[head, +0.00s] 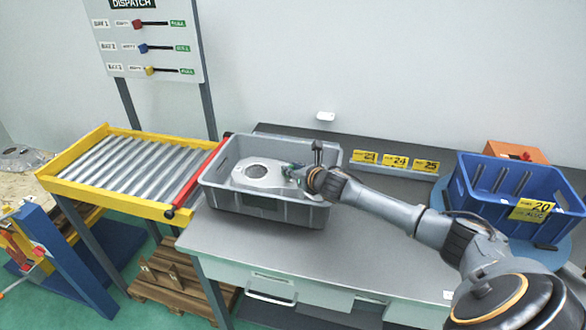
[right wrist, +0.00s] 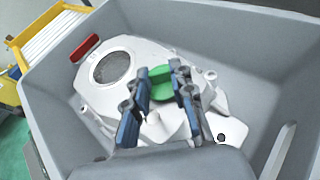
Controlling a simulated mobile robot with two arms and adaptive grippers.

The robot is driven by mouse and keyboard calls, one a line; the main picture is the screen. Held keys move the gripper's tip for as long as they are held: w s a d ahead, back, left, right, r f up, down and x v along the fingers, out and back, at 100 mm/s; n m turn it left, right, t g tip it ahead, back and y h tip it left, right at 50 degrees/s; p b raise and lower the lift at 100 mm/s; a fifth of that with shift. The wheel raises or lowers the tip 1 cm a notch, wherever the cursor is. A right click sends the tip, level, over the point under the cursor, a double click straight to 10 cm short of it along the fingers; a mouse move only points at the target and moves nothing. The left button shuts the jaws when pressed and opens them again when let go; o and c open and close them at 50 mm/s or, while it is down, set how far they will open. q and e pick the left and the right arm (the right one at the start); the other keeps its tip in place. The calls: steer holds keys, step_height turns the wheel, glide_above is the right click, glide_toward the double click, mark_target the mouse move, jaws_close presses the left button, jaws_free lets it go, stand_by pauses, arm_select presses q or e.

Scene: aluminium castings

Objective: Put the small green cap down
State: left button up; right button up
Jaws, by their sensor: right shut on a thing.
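The small green cap (right wrist: 162,84) is between the fingers of my right gripper (right wrist: 160,92) in the right wrist view. The gripper is shut on it. Cap and fingertips are over a light metal casting (right wrist: 118,72) with a round dark opening. I cannot tell whether the cap touches the casting. The casting lies in the grey crate (head: 262,208) on the table. In the head view my right gripper (head: 293,171) reaches into the crate from the right, and the cap is hardly visible there. My left gripper is not in view.
A yellow-framed roller conveyor (head: 125,165) with a red bar stands left of the crate. A blue crate (head: 515,200) marked 20 stands on the right, with an orange box (head: 515,152) behind. Number plates 23, 24 and 25 (head: 396,161) stand behind my arm. The front tabletop (head: 300,255) is clear.

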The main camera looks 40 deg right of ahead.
steer(key=shift+f, duration=0.35)
steer(key=o, duration=0.7)
steer(key=shift+s+r, duration=0.1)
steer(key=shift+r, duration=0.3)
steer(key=shift+b+v, duration=0.9)
steer(key=shift+v, duration=5)
steer(key=shift+f, duration=0.1)
